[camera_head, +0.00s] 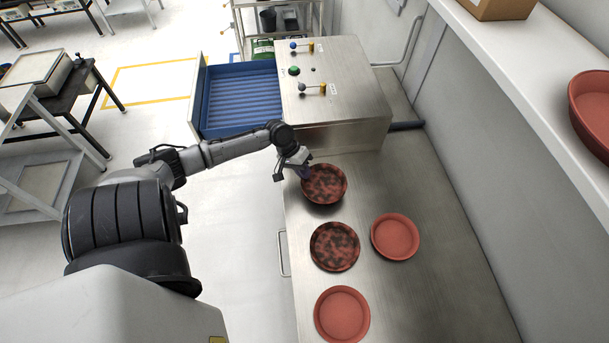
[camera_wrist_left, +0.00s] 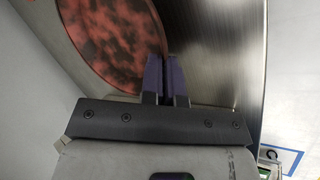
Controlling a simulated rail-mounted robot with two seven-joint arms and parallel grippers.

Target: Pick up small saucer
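A red-and-black speckled saucer (camera_head: 327,186) is at the metal table's left edge, in front of the steel box; it also shows in the left wrist view (camera_wrist_left: 112,40). My left gripper (camera_head: 305,173) is at its upper left rim. In the left wrist view the gripper's two purple fingers (camera_wrist_left: 165,75) are close together with the rim between them, so the gripper looks shut on the saucer. A dark shadow lies below the saucer; it looks slightly raised and tilted. A second speckled saucer (camera_head: 334,247) lies nearer on the table. My right gripper is not in view.
Two plain red saucers, one to the right (camera_head: 395,237) and one nearer (camera_head: 342,315), are on the metal table (camera_head: 440,275). Behind stands a steel box (camera_head: 335,85) with knobs and an open blue drawer (camera_head: 240,98). A shelf (camera_head: 530,65) overhangs the right; the table's right side is clear.

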